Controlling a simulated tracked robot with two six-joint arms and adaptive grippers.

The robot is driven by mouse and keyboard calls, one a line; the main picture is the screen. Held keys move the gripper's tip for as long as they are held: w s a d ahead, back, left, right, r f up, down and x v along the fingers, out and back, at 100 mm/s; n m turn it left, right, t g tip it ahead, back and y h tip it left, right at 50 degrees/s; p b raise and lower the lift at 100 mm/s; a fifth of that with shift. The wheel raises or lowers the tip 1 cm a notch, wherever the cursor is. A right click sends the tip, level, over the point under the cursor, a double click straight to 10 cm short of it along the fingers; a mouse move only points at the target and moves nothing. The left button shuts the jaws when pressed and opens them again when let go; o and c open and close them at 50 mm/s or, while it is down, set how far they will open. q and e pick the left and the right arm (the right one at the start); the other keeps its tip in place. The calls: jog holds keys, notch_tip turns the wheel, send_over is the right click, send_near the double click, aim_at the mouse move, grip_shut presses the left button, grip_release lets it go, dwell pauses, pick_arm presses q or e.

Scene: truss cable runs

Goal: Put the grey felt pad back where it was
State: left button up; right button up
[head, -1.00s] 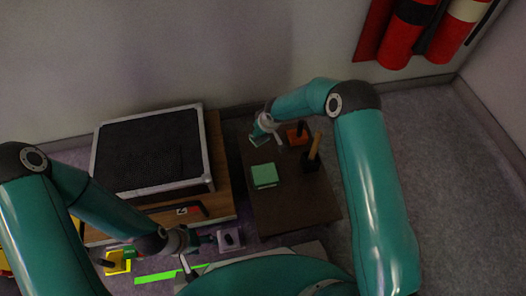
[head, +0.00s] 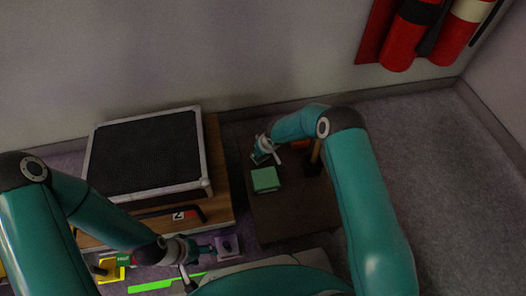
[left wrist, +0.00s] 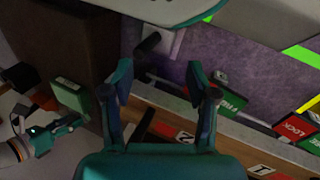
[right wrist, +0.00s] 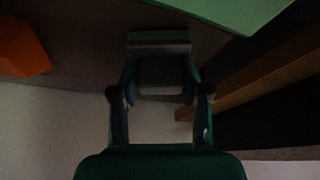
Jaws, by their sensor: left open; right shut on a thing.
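My right gripper (right wrist: 160,95) is shut on a small grey block-like piece, which looks like the grey felt pad (right wrist: 158,42). In the head view this gripper (head: 262,154) is over the far left part of the dark brown table (head: 290,220), just behind a green block (head: 265,180). Whether the pad touches the table is unclear. My left gripper (left wrist: 160,85) is open and empty.
A black-topped case (head: 145,155) stands on a wooden board (head: 215,180) left of the table. Lock tags (left wrist: 295,128) lie near the board. Red cylinders (head: 405,40) hang on the wall.

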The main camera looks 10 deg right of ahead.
jog(key=shift+f, duration=0.1)
jog(key=o, duration=1.1)
jog(key=shift+r, duration=0.4)
jog(key=p+v, duration=0.3)
jog(key=v, duration=0.8)
jog(key=s+f+m+g, duration=0.1)
jog(key=s+m, duration=0.1)
jog(key=s, duration=0.8)
jog(key=s+a+f+m+g+y, duration=0.1)
jog(key=s+f+m, duration=0.1)
jog(key=s, duration=0.7)
jog(key=s+f+m+g+y, duration=0.1)
jog(key=s+m, duration=0.1)
jog(key=s, duration=0.8)
jog(key=shift+s+a+f+m, duration=0.2)
jog(key=shift+s+a+m, duration=0.1)
jog(key=shift+s, duration=0.05)
